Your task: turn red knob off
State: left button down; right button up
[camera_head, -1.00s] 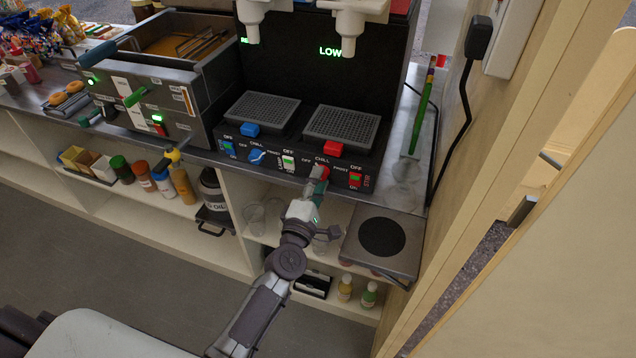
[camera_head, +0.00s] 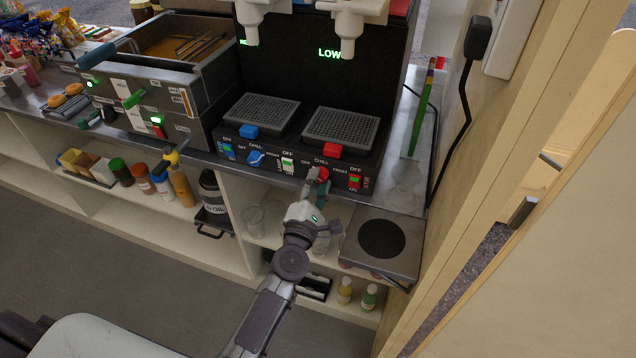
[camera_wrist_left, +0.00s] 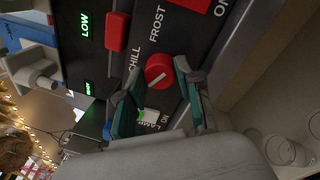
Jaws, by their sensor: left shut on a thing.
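The red knob (camera_head: 323,173) is on the front panel of the black two-head machine, right of the blue knob (camera_head: 256,158). It also shows in the left wrist view (camera_wrist_left: 158,69), round with a white line across its face. CHILL and FROST labels are printed beside it. I cannot tell which label the line points to. My left gripper (camera_head: 316,185) reaches up from below; its green-lined fingers (camera_wrist_left: 155,83) are shut on the red knob, one on each side. The OFF mark by the knob is partly hidden. My right gripper is not in view.
A lit red switch (camera_head: 354,181) is right of the knob, and a white-green switch (camera_head: 288,164) left of it. A red-fronted grate (camera_head: 342,126) sits above. A flat plate with a dark disc (camera_head: 382,239) lies close to the right of my wrist.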

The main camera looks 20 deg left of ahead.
pick_arm(q)
jog(key=c, duration=0.7)
grip_release()
jog(key=shift+c, duration=0.2)
jog(key=shift+s, duration=0.1)
jog(key=s+f, duration=0.1)
jog(key=s, duration=1.1)
jog(key=shift+d, duration=0.15)
jog(key=shift+w+f, duration=0.1)
jog(key=shift+f, duration=0.1)
